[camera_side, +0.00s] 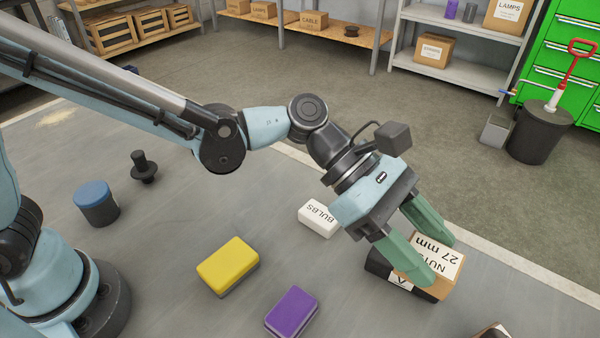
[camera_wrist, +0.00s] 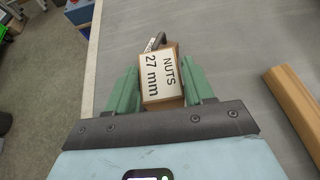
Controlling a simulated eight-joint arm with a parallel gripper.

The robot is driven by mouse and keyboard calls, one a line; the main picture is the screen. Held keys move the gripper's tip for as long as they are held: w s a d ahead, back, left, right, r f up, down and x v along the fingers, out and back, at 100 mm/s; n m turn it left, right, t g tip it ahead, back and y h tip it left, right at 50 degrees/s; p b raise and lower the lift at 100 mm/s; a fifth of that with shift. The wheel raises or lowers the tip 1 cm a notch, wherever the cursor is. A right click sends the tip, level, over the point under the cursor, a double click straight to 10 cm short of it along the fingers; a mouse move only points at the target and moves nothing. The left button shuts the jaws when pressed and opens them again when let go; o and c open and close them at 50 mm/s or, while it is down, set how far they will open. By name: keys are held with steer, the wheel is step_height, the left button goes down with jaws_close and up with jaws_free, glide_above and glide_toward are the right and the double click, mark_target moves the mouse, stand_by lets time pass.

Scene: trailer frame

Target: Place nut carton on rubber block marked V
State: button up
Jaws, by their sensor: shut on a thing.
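The nut carton (camera_side: 445,262) is a brown box with a white "NUTS 27 mm" label. It sits between the green fingers of my gripper (camera_side: 440,262), which is shut on it. In the wrist view the carton (camera_wrist: 162,78) is held between both fingers (camera_wrist: 163,88). The black rubber block (camera_side: 376,264) carries a white label (camera_side: 400,281) with a V. It lies at and under the carton's left side in the side view, partly hidden by a finger and the carton. I cannot tell whether the carton touches it.
A white bulbs box (camera_side: 319,217) lies just left of my gripper. A yellow-topped block (camera_side: 228,265), a purple block (camera_side: 292,311), a blue-topped cylinder (camera_side: 96,203) and a black knobbed part (camera_side: 144,167) stand farther left. A brown piece (camera_wrist: 293,105) lies right in the wrist view.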

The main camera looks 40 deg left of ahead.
steer(key=w+a+f, duration=0.1)
steer(key=w+f, duration=0.2)
steer(key=w, duration=0.2)
steer(key=w+a+f, duration=0.1)
steer(key=w+f, duration=0.1)
steer(key=w, duration=0.1)
steer(key=shift+w+a+f, duration=0.25)
steer(key=shift+a+f, duration=0.05)
steer(key=shift+f, duration=1.9)
steer(key=shift+f, duration=0.15)
steer(key=o, duration=1.2)
